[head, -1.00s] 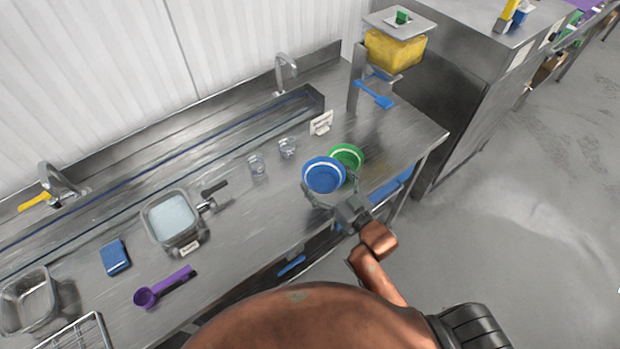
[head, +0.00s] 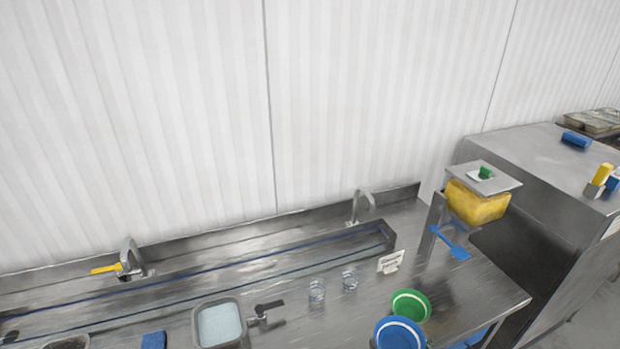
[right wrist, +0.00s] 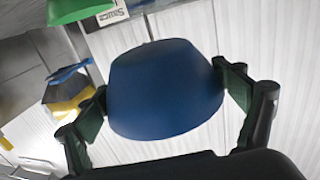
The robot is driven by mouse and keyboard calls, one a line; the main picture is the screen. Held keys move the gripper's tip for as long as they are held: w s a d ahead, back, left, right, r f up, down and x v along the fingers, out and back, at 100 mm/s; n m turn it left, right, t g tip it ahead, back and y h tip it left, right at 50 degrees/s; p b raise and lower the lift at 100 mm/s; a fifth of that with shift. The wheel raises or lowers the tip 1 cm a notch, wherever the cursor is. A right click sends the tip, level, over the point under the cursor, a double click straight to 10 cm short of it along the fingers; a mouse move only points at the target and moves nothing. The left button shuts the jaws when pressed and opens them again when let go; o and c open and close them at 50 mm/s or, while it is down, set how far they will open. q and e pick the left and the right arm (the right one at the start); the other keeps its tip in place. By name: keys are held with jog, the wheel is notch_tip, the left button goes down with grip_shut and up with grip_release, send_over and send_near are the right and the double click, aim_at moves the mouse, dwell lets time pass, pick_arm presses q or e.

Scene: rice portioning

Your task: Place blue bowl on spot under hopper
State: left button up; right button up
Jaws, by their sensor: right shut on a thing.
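The blue bowl (head: 399,334) is at the bottom edge of the head view, partly cut off, in front of the green bowl (head: 410,305). In the right wrist view the blue bowl (right wrist: 165,105) fills the middle, with a finger pressed on each side. My right gripper (right wrist: 162,84) is shut on it. The yellow hopper (head: 475,204) with a grey lid and a blue lever (head: 450,243) stands on a post at the right end of the counter, beyond the bowls. The counter below it looks bare. My left gripper is not in view.
Two clear glasses (head: 317,291) and a small sign (head: 390,262) stand left of the bowls. A metal container (head: 220,323) with pale contents is further left. A trough with taps (head: 361,206) runs along the wall. A steel cabinet (head: 540,180) stands right of the counter.

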jog(key=shift+s+a+r+m+h, duration=0.15)
jog(key=shift+a+r+m+h, duration=0.15)
jog(key=shift+a+h, duration=0.2)
jog(key=shift+s+a+r+m+h, duration=0.15)
jog(key=shift+a+m+h, duration=0.15)
jog(key=shift+a+h, duration=0.15)
jog(key=s+f, duration=0.4)
jog(key=f, duration=0.1)
jog(key=shift+s+a+f, duration=0.15)
jog(key=shift+s+f, duration=0.05)
jog(key=n+y, duration=0.1)
jog(key=y, duration=0.1)
send_near(401, 319)
jog(key=w+f, duration=0.2)
jog(key=f, duration=0.1)
jog(key=shift+w+a, duration=0.15)
jog(key=shift+a, duration=0.05)
jog(key=shift+w+d+r+n+y, duration=0.2)
jog(key=shift+w+r+n+y, duration=0.2)
jog(key=shift+w+r, duration=0.2)
jog(key=shift+w+d+r+n+y, duration=0.2)
jog(key=shift+w+r+n+y, duration=0.1)
jog(key=shift+w+r+y, duration=0.25)
jog(key=shift+w+a+r+n+g+y, duration=0.1)
jog(key=shift+w+r+n+g+y, duration=0.2)
jog(key=shift+w+r+n+y, duration=0.15)
jog(key=shift+w+a, duration=0.1)
